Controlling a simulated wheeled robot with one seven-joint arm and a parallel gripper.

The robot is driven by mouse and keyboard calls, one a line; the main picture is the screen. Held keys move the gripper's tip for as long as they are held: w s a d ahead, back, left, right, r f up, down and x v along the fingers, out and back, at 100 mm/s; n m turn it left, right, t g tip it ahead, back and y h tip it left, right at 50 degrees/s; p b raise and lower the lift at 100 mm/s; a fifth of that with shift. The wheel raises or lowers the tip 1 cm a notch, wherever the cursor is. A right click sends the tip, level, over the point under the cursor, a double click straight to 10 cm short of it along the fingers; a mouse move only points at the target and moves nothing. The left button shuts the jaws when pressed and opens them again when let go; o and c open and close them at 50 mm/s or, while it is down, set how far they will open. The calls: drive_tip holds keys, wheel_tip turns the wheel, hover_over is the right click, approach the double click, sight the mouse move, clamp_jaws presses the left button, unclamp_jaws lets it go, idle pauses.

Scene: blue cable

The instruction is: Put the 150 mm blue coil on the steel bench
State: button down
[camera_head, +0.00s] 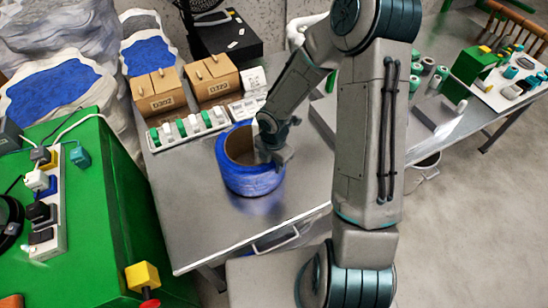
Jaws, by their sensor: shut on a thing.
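The blue coil (248,179) is a thick ring with a brown inner wall. It is at the front middle of the steel bench (197,222), over the bare metal. My gripper (266,152) is at the coil's right side and shut on its wall. The fingertips are partly hidden inside the ring. I cannot tell whether the coil's underside touches the bench.
Two brown boxes (158,92) and a white tray of green and white spools (188,130) stand behind the coil. A green cabinet (115,200) with a power strip (47,215) is at the left. The bench's front left is clear.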

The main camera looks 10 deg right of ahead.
drive_tip(key=c, duration=1.1)
unclamp_jaws()
drive_tip(key=shift+f, duration=0.15)
drive_tip(key=shift+o, duration=0.2)
wheel_tip(320, 180, up, 12)
drive_tip(key=p, duration=0.2)
drive_tip(key=s+d+r+m+t, duration=0.1)
drive_tip(key=s+d+r+m, duration=0.2)
drive_tip(key=s+r+m, duration=0.5)
drive_tip(key=s+d+r+m+t, duration=0.2)
drive_tip(key=s+r+m, duration=0.6)
drive_tip(key=m, duration=0.9)
wheel_tip(320, 180, up, 3)
drive_tip(key=shift+s+d+f+m+t, duration=0.2)
drive_tip(key=shift+d+m+t, duration=0.1)
drive_tip(key=shift+d+m, duration=0.15)
drive_tip(key=shift+w, duration=0.1)
